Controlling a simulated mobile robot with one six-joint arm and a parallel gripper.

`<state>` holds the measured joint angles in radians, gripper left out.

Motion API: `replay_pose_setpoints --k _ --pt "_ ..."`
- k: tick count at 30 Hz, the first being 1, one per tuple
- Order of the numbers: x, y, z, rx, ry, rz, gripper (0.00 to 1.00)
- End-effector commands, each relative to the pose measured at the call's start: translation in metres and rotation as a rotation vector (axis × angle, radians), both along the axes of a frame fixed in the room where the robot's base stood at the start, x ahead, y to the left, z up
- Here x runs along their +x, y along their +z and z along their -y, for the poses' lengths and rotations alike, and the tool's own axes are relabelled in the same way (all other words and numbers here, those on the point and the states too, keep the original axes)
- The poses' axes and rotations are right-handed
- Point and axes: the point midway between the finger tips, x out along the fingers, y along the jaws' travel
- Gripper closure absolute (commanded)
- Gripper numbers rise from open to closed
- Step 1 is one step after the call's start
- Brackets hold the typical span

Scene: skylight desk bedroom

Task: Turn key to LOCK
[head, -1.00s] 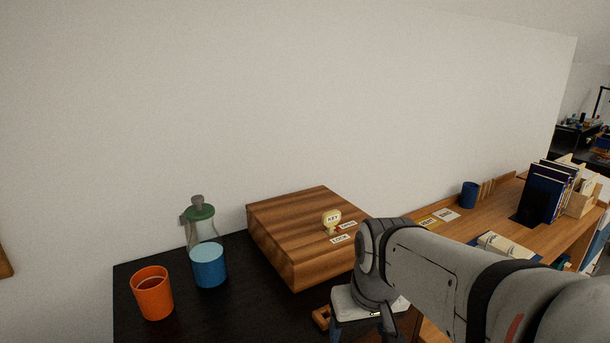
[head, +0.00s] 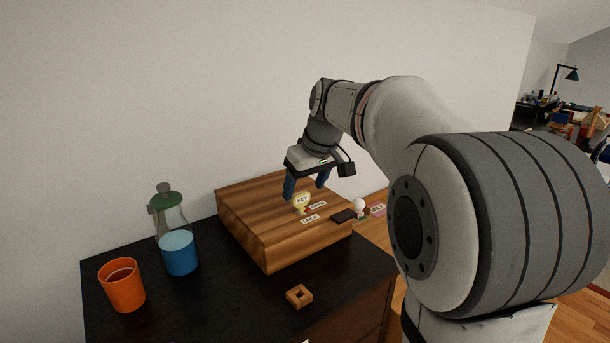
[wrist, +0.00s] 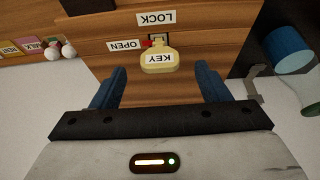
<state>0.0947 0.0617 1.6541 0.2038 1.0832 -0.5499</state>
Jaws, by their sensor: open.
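The yellow key (head: 301,203) with a "KEY" label stands in the top of the wooden box (head: 257,242). In the wrist view the key (wrist: 160,60) sits in a dark keyhole plate with a red mark on it, near the OPEN side. The OPEN label (wrist: 124,45) is beside the plate and the LOCK label (wrist: 156,18) is beyond it. My gripper (head: 306,190) is above the box, fingers pointing down. Its blue fingers (wrist: 160,85) are open, one on each side of the key's line, and not touching it. The key's head shows between the fingertips, slightly ahead of them.
A small wooden square ring (head: 299,296) lies in front on the black top. A dark block (head: 343,216) shows at the box's right end.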

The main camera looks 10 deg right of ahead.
Motion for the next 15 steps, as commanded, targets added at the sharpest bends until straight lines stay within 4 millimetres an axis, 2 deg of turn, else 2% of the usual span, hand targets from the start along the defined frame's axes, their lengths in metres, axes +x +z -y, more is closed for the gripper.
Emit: replay_pose_setpoints --k 7,15 --pt "0.012 -0.033 -0.006 0.001 0.001 -0.003 0.31" --pt "0.017 -0.045 -0.008 0.0 0.0 -0.001 0.31"
